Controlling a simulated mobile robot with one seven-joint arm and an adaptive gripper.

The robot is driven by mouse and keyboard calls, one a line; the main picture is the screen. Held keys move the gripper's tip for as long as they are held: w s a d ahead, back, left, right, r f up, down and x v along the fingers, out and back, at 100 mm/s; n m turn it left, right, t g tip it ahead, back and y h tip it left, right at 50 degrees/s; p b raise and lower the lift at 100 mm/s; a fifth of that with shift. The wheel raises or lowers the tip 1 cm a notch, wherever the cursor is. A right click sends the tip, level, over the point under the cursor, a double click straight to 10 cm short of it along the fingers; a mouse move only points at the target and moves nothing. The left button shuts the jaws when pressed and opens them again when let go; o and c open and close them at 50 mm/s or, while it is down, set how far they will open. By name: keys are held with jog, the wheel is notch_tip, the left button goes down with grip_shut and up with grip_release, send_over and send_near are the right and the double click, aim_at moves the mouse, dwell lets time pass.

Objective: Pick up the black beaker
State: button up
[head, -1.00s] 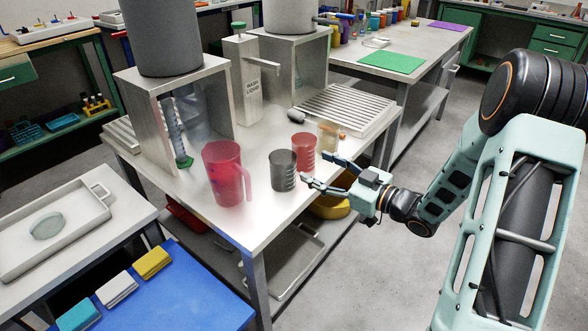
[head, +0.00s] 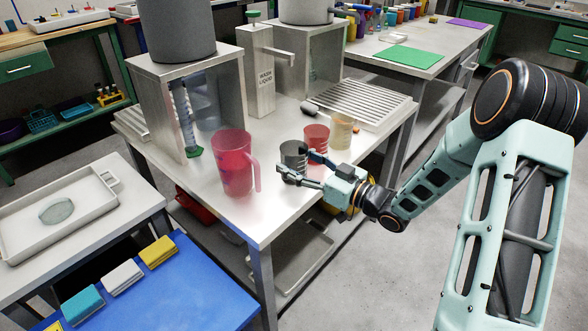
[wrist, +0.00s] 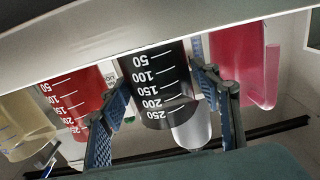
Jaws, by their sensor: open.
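The black beaker (head: 293,153) stands upright on the metal table, with white markings. In the wrist view the black beaker (wrist: 158,84) appears upside down, between the two blue-padded fingers. My gripper (head: 297,166) is open at the table's front side, with one finger on each side of the beaker. In the wrist view my gripper (wrist: 160,88) shows a small gap at the left finger and a narrower one at the right; I cannot tell whether either touches.
A red beaker (head: 317,137) and a clear yellowish beaker (head: 341,131) stand close on the right. A pink jug (head: 233,162) stands to the left. The wash liquid dispenser (head: 260,76) and a ribbed drain tray (head: 358,103) are behind. The table (head: 262,221) front strip is bare.

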jog(key=shift+w+a, duration=0.35)
jog(key=c, duration=0.8)
jog(key=shift+r, duration=0.1)
